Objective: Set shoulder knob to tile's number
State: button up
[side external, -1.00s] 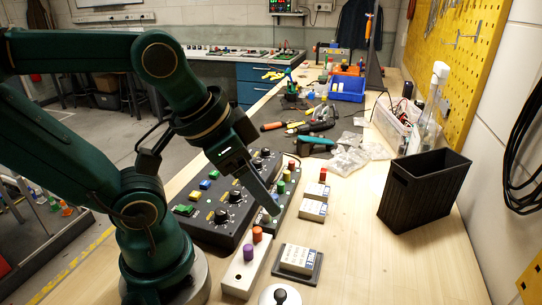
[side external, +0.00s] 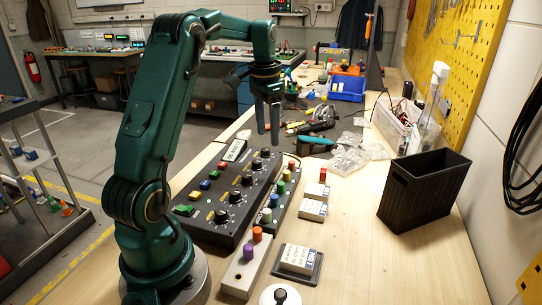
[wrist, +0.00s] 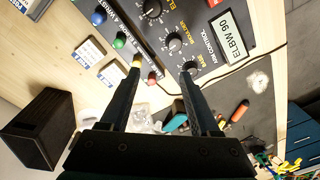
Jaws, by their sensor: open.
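The dark control panel (side external: 210,230) bears a row of black knobs and a display (wrist: 231,27) reading "ELBW 90". The knob beside the small label that appears to read shoulder (wrist: 174,44) is in the wrist view, between the elbow knob (wrist: 151,9) and the base knob (wrist: 190,67). My gripper (side external: 268,131) is open and empty above the panel's far end; in the wrist view its fingers (wrist: 162,72) point toward the base knob and the coloured pegs, apart from them. A white tile (side external: 298,258) lies in a dark tray at the front; its print is too small to read.
A strip (side external: 277,206) with coloured pegs runs along the panel's right side. White tiles (side external: 313,210) lie beyond it. A black bin (side external: 424,190) stands at right. Tools (side external: 312,127) and plastic bags lie behind. Bare wood lies between the tiles and the bin.

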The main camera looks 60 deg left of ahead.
aim_at(256, 161)
jog(key=shift+n+g+h, duration=0.3)
jog(key=shift+n+g, duration=0.1)
jog(key=shift+n, duration=0.1)
jog(key=a+f, duration=0.1)
jog(key=s+f, duration=0.1)
jog(key=s+a+f, duration=0.1)
jog(key=shift+a+f, duration=0.35)
jog(key=shift+f, duration=2.35)
grip_shut()
